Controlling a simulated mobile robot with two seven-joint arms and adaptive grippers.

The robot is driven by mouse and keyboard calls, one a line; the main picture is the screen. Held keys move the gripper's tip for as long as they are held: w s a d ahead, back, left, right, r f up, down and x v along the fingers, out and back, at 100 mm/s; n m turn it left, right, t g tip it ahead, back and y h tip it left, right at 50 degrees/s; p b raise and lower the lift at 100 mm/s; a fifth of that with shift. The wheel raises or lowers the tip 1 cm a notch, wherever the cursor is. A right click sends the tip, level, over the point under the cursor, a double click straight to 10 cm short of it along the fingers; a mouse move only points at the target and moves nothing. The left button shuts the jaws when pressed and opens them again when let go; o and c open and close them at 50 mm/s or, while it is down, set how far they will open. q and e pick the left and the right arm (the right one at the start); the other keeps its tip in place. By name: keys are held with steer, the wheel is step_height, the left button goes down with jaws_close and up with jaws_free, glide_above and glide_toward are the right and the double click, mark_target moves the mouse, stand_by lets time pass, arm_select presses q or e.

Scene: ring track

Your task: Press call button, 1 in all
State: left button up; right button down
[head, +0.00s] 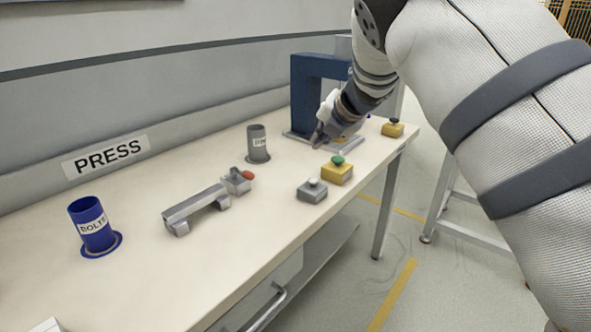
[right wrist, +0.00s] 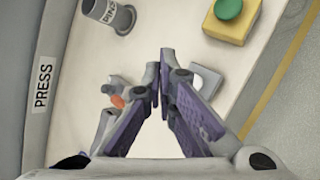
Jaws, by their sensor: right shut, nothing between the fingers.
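Several button boxes stand on the bench; no label shows which one is the call button. A yellow box with a green button (head: 337,162) is near the front edge; the green button also shows in the right wrist view (right wrist: 229,8). A grey box with a pale button (head: 312,190) sits in front of it; in the right wrist view the grey box (right wrist: 207,78) is partly hidden behind a finger. A yellow box with a dark button (head: 393,129) is at the far end. My right gripper (head: 319,138) is shut and empty, above the bench behind the green button. My left gripper is out of view.
A blue press frame (head: 305,85) stands at the back. A grey pins cup (head: 258,145), a blue bolts cup (head: 90,225) and a grey bar fixture (head: 195,205) with a red-topped block (head: 237,182) stand on the bench (head: 200,270). The bench's front left is mostly clear.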

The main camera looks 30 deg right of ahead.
mark_target(316, 178)
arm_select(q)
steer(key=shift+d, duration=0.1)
arm_select(e)
steer(key=shift+w+r+n, duration=0.4)
steer(key=shift+w+r, duration=0.15)
steer(key=shift+r, duration=0.35)
